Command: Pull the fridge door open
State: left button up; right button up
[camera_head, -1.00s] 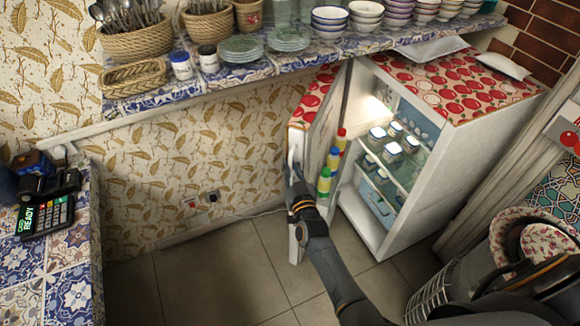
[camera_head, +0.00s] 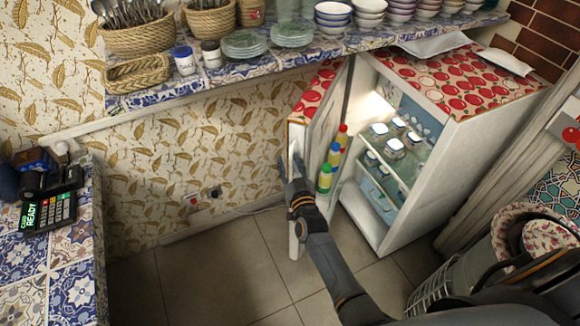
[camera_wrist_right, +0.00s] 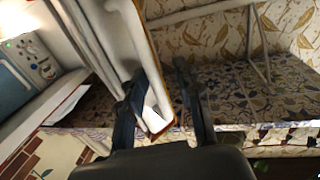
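The white fridge (camera_head: 465,150), with a red apple-patterned top, stands at the right in the head view. Its door (camera_head: 318,105) stands wide open, swung out to the left, and the lit shelves inside show. My right gripper (camera_head: 289,165) is at the door's outer edge, its fingers spread apart. In the right wrist view the white door edge (camera_wrist_right: 150,80) lies between the fingers of the open gripper (camera_wrist_right: 158,90), with a gap on the right finger's side. Whether the left finger touches the door is unclear. My left gripper is out of view.
Bottles (camera_head: 333,157) stand in the door's racks and jars (camera_head: 394,147) on the inner shelf. A tiled shelf (camera_head: 150,98) with bowls, plates and baskets runs above. A counter with a card terminal (camera_head: 47,212) is at left. The floor (camera_head: 215,270) between is clear.

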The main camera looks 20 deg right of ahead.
jog(key=s+a, duration=0.1)
jog(key=s, duration=1.1)
jog(key=shift+a, duration=0.3)
